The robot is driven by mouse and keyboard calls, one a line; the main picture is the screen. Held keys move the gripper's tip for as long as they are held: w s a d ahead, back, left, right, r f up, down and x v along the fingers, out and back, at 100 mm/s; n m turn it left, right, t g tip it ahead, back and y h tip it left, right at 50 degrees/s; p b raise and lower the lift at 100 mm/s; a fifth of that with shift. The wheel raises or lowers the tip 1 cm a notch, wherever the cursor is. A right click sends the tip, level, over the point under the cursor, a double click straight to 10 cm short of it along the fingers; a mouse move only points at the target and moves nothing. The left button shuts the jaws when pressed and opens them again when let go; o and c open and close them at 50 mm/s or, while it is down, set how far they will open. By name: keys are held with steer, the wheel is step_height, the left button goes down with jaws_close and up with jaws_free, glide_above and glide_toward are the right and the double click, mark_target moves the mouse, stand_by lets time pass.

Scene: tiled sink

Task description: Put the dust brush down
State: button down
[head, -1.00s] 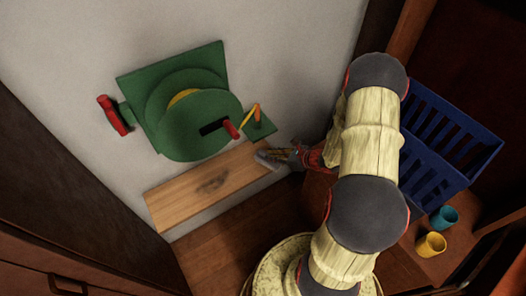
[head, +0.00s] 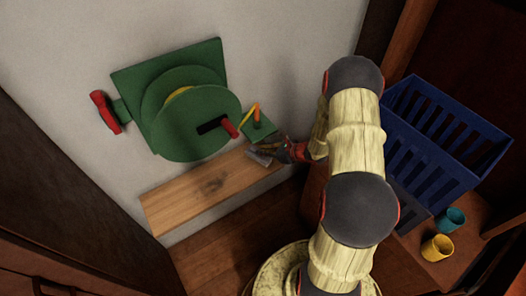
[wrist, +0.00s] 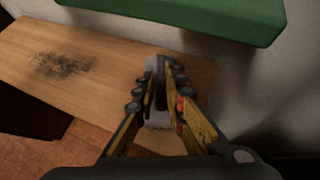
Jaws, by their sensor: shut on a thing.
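The dust brush (head: 259,157) is a small grey piece held at the right end of the wooden board. My gripper (head: 278,151) is shut on it. In the wrist view the brush (wrist: 157,117) lies between the yellow and black fingers of my gripper (wrist: 156,75), over the board's right part. I cannot tell whether the brush touches the wood. The wooden board (head: 175,208) sticks out from the wall and also shows in the wrist view (wrist: 100,75). A dark dusty smudge (wrist: 62,65) lies on it, left of the brush.
A green machine (head: 190,120) with a red handle is fixed on the wall just above the board. At right stand a blue basket (head: 440,150), a teal cup (head: 450,220) and a yellow cup (head: 437,247).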

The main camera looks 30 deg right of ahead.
steer(key=shift+f, duration=0.1)
steer(key=c, duration=1.9)
jaws_free()
steer(key=shift+o, duration=0.3)
steer(key=shift+r, duration=0.2)
steer(key=p+v, duration=0.4)
steer(key=v, duration=0.8)
